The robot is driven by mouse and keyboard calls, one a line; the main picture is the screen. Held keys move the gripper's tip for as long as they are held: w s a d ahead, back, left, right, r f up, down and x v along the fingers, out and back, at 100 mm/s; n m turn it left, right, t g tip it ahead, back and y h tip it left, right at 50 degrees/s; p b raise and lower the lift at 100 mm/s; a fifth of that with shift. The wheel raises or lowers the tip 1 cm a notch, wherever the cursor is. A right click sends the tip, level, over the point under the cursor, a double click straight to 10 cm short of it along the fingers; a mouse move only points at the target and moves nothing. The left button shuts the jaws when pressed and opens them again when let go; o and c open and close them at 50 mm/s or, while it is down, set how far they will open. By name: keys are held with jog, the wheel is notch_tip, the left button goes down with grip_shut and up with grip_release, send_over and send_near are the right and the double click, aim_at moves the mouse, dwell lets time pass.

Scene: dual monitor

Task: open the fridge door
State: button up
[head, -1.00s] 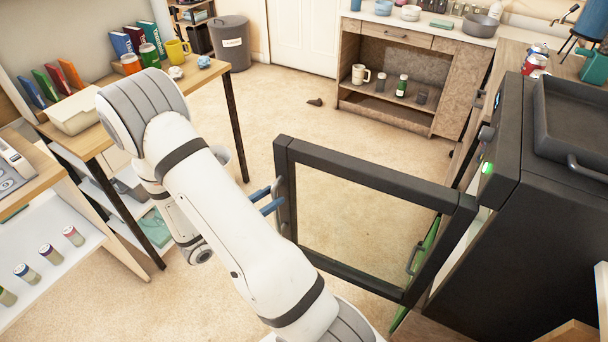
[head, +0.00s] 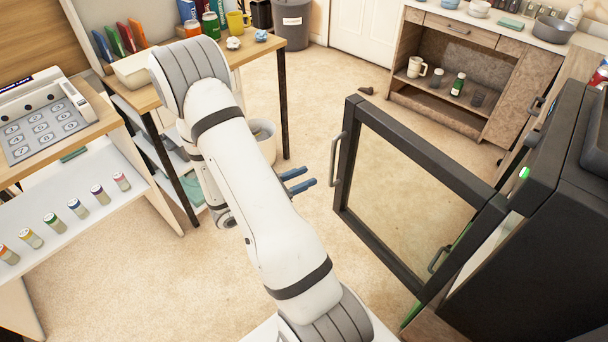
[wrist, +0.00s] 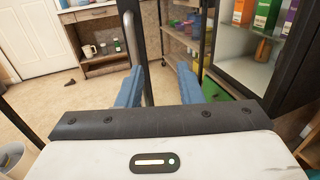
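The fridge is black, at the right of the head view (head: 535,245). Its glass door (head: 350,195) stands swung open, its black frame out over the floor. The grey door handle (head: 337,160) is on the door's free edge; it also shows in the wrist view (wrist: 130,35), upright, beyond the fingers. My gripper (head: 298,182) has two blue fingers, apart and empty. In the head view a gap lies between the fingertips and the handle to their right. In the wrist view (wrist: 158,80) the fingers are spread wide, pointing toward the door's edge.
Coloured boxes (wrist: 265,15) stand on shelves inside the fridge. A wooden table (head: 160,88) with books and cups is at the back left, and a shelf unit with several small jars (head: 78,208) at left. A brown cabinet (head: 465,65) stands behind. Bare floor lies around the door.

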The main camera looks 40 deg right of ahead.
jog(key=w+a, duration=0.1)
jog(key=a, duration=0.7)
jog(key=shift+w+t, duration=0.15)
jog(key=shift+t, duration=0.15)
jog(key=w+d+m+g+p, duration=0.1)
jog(key=d+p, duration=0.7)
jog(key=d, duration=1.4)
jog(key=shift+d+g, duration=0.25)
jog(key=shift+g, duration=0.45)
jog(key=shift+w, duration=0.1)
jog(key=shift+c, duration=0.2)
grip_shut()
